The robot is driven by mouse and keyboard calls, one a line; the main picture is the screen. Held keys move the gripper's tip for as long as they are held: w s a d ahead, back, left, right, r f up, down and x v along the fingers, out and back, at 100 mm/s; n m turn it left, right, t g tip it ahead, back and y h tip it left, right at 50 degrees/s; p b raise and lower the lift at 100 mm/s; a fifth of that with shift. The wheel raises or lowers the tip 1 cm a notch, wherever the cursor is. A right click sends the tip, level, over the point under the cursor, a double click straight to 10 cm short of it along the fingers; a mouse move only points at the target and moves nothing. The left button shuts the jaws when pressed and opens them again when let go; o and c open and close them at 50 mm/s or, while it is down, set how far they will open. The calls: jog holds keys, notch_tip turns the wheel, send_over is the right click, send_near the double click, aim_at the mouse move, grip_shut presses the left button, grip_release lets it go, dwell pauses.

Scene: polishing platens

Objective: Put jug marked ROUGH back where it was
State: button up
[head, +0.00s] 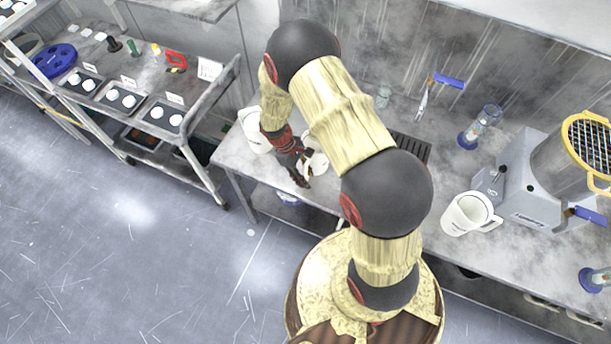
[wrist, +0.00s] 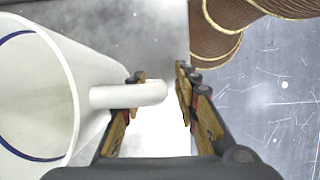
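A white jug (head: 320,162) stands near the left end of the bench, partly hidden by my arm. In the wrist view this jug (wrist: 72,100) is at the left, its mouth towards the camera and a blue ring inside. Its handle (wrist: 150,95) reaches between the fingers of my gripper (wrist: 160,85). My gripper (head: 303,168) is open, one finger on each side of the handle's outer part, with a gap on the right. A second white jug (head: 252,138) stands to the left, and a third (head: 462,216) to the right. No ROUGH marking is readable.
A grey machine (head: 535,190) with a yellow-rimmed basket stands at the right. A blue-based cylinder (head: 485,125) and a dark grate (head: 410,147) are on the bench. A separate rack (head: 140,78) with labelled trays stands at the left. Open floor (head: 130,250) lies in front.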

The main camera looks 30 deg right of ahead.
jog(key=a+r+m+t+y, duration=0.1)
jog(key=a+r+m+t, duration=0.1)
jog(key=r, duration=1.4)
jog(key=a+r+m+t, duration=0.1)
jog(key=a+r+t, duration=0.1)
jog(key=r, duration=1.4)
jog(key=s+a+r+m+t+y, duration=0.1)
jog(key=s+r+m+t, duration=0.3)
jog(key=s+r, duration=0.9)
jog(key=shift+s+a+m+t+y, duration=0.3)
jog(key=shift+s+a+t+y, duration=0.15)
jog(key=shift+s, duration=0.3)
jog(key=shift+b, duration=0.35)
